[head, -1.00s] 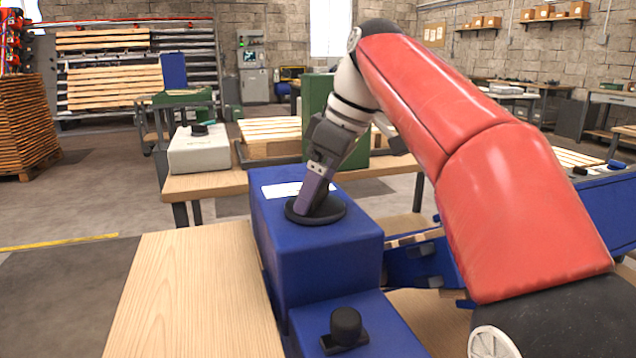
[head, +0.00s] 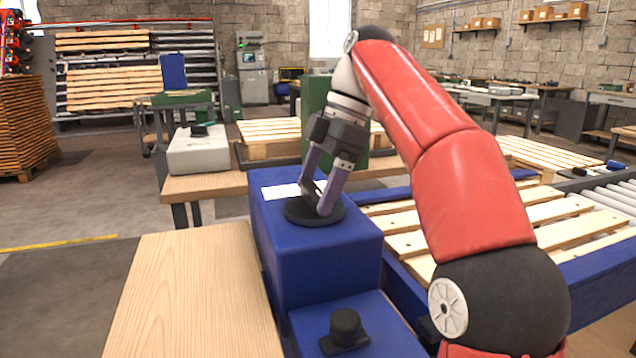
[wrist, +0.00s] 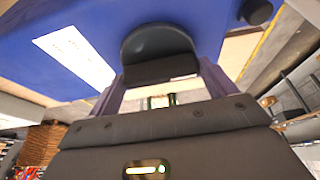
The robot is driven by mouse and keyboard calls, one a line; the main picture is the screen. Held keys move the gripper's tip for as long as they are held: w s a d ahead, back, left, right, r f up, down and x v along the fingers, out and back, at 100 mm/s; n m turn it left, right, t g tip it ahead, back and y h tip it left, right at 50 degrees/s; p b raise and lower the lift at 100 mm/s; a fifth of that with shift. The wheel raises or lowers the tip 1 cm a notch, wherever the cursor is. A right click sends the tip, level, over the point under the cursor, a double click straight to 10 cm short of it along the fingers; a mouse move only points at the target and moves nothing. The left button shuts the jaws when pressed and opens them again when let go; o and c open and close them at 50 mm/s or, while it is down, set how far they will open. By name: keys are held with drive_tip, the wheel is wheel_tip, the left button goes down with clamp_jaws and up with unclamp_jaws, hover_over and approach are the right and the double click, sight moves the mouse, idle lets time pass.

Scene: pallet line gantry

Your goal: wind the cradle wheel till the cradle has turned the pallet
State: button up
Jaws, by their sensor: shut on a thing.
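The cradle wheel is a flat black disc (head: 297,214) on top of a blue housing (head: 320,265). My gripper (head: 317,198) reaches down onto it, its two purple fingers shut on the wheel's grip, which they mostly hide in the head view. In the wrist view a dark rounded piece (wrist: 160,45) sits between the fingers. The pallet, with pale wooden slats (head: 541,213), lies about level at the right in the blue cradle (head: 600,272). My arm hides part of both.
A black knob (head: 345,327) stands on the lower blue box in front. A bare wooden tabletop (head: 195,295) lies to the left. Behind are a bench with a white box (head: 199,152) and a green block (head: 318,100). Rollers (head: 615,195) run beyond the cradle at right.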

idle(0.4)
drive_tip(key=o, duration=0.9)
drive_tip(key=shift+c, duration=0.2)
